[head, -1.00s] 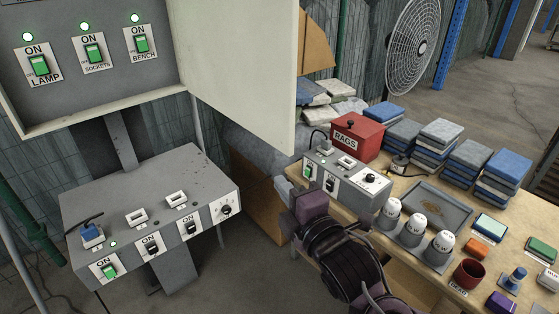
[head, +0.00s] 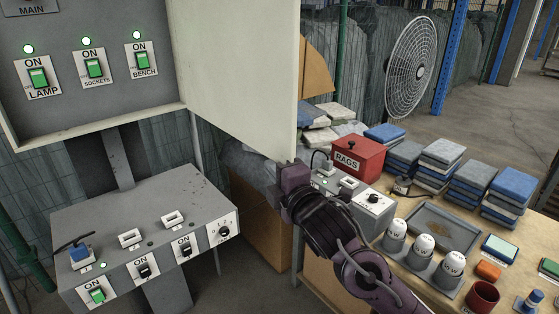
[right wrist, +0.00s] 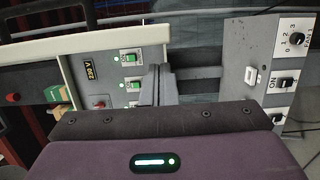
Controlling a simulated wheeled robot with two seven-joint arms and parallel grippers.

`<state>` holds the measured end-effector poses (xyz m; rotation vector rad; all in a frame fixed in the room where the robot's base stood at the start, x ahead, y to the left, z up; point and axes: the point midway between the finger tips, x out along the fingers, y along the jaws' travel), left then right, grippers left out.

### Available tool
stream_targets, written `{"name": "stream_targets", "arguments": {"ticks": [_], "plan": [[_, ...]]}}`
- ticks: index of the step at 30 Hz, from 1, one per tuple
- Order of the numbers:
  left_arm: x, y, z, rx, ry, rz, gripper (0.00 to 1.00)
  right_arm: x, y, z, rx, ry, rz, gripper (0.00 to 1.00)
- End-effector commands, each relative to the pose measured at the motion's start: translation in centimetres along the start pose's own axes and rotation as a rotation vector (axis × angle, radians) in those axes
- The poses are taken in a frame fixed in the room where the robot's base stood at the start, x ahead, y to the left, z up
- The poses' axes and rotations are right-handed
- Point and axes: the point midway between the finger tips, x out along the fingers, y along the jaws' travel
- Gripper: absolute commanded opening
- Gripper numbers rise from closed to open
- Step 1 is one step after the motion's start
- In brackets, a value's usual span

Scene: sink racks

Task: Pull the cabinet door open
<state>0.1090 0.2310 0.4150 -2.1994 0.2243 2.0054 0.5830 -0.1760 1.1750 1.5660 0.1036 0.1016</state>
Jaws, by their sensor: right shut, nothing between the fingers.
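The cabinet door (head: 235,75) is a cream panel standing swung out from the grey wall cabinet (head: 100,112) in the head view. The cabinet's inside shows lit green switches for lamp, sockets and bench. My right gripper (head: 279,178) is at the lower right corner of the door; I cannot tell whether it touches. Its grey fingers are mostly hidden in the head view. In the right wrist view the fingers (right wrist: 155,85) are shut and empty, with the open cabinet (right wrist: 120,75) beyond them to the left. My left gripper is not in view.
A grey switch console (head: 140,215) stands below the cabinet. The workbench (head: 410,205) at right holds a red rags box (head: 357,158), a grey control box (head: 355,205), cups and stacked cloths. A fan (head: 412,65) stands behind. Floor between console and bench is open.

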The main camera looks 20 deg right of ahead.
Motion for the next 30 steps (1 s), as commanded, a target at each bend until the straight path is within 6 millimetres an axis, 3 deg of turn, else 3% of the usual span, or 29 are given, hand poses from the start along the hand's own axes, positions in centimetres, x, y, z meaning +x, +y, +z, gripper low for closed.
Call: {"name": "stream_targets", "arguments": {"ticks": [4, 18, 30], "plan": [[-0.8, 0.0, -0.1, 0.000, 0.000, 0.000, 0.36, 0.3, 0.1, 1.2, 0.000, -0.001, -0.001, 0.00], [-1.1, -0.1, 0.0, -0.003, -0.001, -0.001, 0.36, 0.5, 0.0, 2.0, -0.001, -0.002, 0.001, 0.00], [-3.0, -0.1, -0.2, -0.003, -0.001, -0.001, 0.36, 3.0, 0.0, 10.8, -0.004, -0.002, 0.000, 0.00]]}}
